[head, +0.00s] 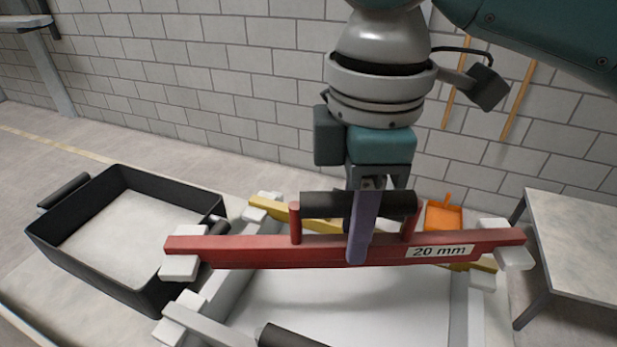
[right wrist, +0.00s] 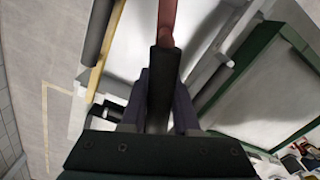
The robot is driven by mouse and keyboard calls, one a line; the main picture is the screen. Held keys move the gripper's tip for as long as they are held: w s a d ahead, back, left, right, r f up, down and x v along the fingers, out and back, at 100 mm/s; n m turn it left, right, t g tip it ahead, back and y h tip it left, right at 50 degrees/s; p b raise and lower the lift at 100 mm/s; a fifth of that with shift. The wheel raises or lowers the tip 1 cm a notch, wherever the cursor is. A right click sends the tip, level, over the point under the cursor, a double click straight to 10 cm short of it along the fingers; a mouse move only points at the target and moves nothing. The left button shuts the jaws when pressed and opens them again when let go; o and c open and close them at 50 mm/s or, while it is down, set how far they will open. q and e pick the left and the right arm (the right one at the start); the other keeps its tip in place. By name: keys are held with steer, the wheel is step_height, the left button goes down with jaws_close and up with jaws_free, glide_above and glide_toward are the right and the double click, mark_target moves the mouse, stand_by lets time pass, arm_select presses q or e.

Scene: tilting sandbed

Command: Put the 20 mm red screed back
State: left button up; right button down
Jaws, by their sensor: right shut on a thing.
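The red screed (head: 300,252), labelled "20 mm", lies level across the head view. My right gripper (head: 361,238) is shut on its dark handle (head: 318,203), with one purple finger in front of the red bar. The right wrist view also shows the fingers closed on the dark handle (right wrist: 160,75), with a red part (right wrist: 167,20) beyond it. White rack blocks show at the bar's left end (head: 180,268) and right end (head: 516,258). I cannot tell whether the bar rests on them or is just above. My left gripper is not in view.
A yellow screed (head: 275,217) is behind the red one. A pale grey screed (head: 205,326) with a dark handle is in front. A black tray (head: 85,262) stands at left, an orange scoop (head: 443,217) behind, and a grey table (head: 580,245) at right.

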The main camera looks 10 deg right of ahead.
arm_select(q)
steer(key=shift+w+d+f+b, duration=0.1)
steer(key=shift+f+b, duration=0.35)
arm_select(e)
steer(key=shift+f, duration=2.9)
steer(key=shift+f, duration=0.1)
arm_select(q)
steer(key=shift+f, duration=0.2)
arm_select(e)
steer(key=shift+f, duration=0.5)
steer(key=c, duration=0.7)
jaws_free()
steer(key=shift+o, duration=0.2)
step_height(320, 180, up, 12)
steer(key=shift+w+r+p, duration=0.1)
steer(key=shift+r+p, duration=0.15)
steer(key=shift+p, duration=0.65)
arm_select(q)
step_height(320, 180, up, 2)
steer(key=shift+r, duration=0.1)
arm_select(e)
steer(key=shift+r, duration=0.35)
